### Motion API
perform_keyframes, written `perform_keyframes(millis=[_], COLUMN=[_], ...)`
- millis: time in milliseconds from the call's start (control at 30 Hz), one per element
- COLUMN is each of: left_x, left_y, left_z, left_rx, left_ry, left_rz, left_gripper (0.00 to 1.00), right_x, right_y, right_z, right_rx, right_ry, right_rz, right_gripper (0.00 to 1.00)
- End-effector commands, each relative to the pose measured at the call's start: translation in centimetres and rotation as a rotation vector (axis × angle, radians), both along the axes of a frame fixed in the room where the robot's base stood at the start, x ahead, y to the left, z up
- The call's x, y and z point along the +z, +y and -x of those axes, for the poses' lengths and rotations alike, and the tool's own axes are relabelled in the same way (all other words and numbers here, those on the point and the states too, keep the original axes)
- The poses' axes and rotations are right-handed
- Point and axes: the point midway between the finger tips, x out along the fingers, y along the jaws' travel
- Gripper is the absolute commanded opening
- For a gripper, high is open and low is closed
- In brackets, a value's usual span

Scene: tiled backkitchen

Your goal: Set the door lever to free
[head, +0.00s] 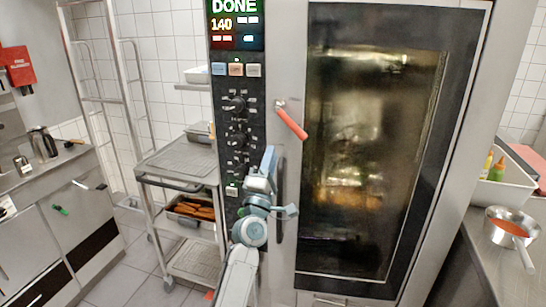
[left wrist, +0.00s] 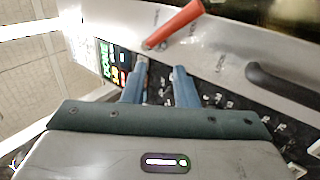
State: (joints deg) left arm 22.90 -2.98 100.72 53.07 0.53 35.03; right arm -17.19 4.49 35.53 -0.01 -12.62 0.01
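The door lever (head: 291,120) is a red grip on a metal pivot at the upper left edge of the oven door (head: 478,60). It slants from its pivot down to the right. My left gripper (head: 268,160) is below and slightly left of the lever, in front of the control panel, apart from the lever. In the left wrist view the red lever (left wrist: 175,25) is ahead of the two blue fingers (left wrist: 160,75). The fingers are spread with nothing between them. My right gripper is in neither view.
A dark upright door handle (head: 280,200) runs beside my left wrist. The control panel (head: 237,110) has several knobs and a display reading DONE and 140. A steel trolley (head: 175,165) stands left; a counter with a saucepan (head: 510,228) stands right.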

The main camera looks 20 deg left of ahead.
Motion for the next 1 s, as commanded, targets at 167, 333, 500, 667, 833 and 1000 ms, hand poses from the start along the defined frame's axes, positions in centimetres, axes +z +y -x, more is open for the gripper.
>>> perform_keyframes(millis=[167,333,500,667,833,1000], left_x=[0.0,0.0,-0.5,-2.1,-3.6,-4.2], left_y=[0.0,0.0,0.5,2.3,3.9,4.6], left_z=[0.0,0.0,0.0,0.1,0.6,1.0], left_rx=[0.0,0.001,-0.052,-0.267,-0.501,-0.621], left_ry=[0.0,0.0,0.012,0.077,0.186,0.259], left_rz=[0.0,-0.001,0.035,0.198,0.409,0.533], left_gripper=[0.26,0.26,0.0,0.0,0.0,0.0], right_x=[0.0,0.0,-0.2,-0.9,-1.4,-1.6], right_y=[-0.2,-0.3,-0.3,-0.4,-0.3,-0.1], right_z=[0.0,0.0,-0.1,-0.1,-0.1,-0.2], right_rx=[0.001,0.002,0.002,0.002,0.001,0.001], right_ry=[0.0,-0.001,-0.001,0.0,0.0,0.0], right_rz=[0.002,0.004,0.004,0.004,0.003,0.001], right_gripper=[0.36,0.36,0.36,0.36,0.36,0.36])
